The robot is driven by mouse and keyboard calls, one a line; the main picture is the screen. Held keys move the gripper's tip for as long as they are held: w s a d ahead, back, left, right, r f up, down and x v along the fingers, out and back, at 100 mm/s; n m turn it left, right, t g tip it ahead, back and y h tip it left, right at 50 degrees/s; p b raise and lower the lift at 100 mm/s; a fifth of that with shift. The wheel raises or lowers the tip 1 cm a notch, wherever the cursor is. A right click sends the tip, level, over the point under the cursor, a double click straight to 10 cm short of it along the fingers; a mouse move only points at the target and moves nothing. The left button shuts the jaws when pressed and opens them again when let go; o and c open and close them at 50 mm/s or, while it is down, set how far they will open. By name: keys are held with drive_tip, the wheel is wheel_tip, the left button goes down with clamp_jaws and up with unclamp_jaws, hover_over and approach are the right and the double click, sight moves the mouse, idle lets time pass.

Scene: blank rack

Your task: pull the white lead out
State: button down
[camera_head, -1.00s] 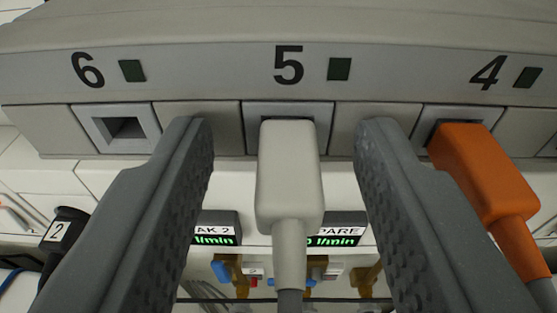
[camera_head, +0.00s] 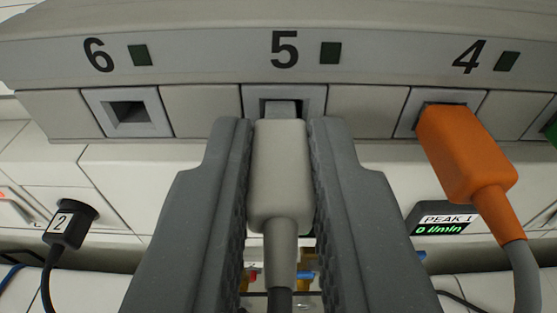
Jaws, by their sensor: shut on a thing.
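The white plug of the lead (camera_head: 281,170) is in the middle of the view, below the number 5. My gripper (camera_head: 281,150) is shut on it, with one dark grey finger against each side. The plug's body stands a little away from socket 5 (camera_head: 283,92), and a light grey piece of the plug shows between its body and the socket opening. How deep that piece sits in the socket cannot be told. The lead's cable runs down from the plug between my fingers.
An orange plug (camera_head: 466,160) sits in socket 4 at the right, close to my right finger. Socket 6 (camera_head: 130,112) is empty. A black plug marked 2 (camera_head: 70,224) is at the lower left. A PEAK 1 display (camera_head: 443,219) is at the lower right.

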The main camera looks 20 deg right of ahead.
sight(288, 301)
drive_tip(key=shift+s+a+b, duration=0.2)
drive_tip(key=shift+s+b, duration=0.35)
drive_tip(key=shift+s, duration=0.1)
drive_tip(key=shift+f+b+v, duration=0.2)
drive_tip(key=shift+b+v, duration=0.9)
drive_tip(key=shift+v, duration=0.4)
drive_tip(key=shift+s, duration=0.15)
drive_tip(key=shift+s+a+f+b, duration=0.1)
drive_tip(key=shift+s+a+b, duration=0.3)
drive_tip(key=shift+s+b, duration=0.5)
drive_tip(key=shift+f+b+v, duration=0.15)
drive_tip(key=shift+b+v, duration=0.35)
drive_tip(key=shift+v, duration=0.45)
drive_tip(key=shift+f+b+v, duration=0.15)
drive_tip(key=shift+b+v, duration=0.35)
drive_tip(key=shift+v, duration=0.45)
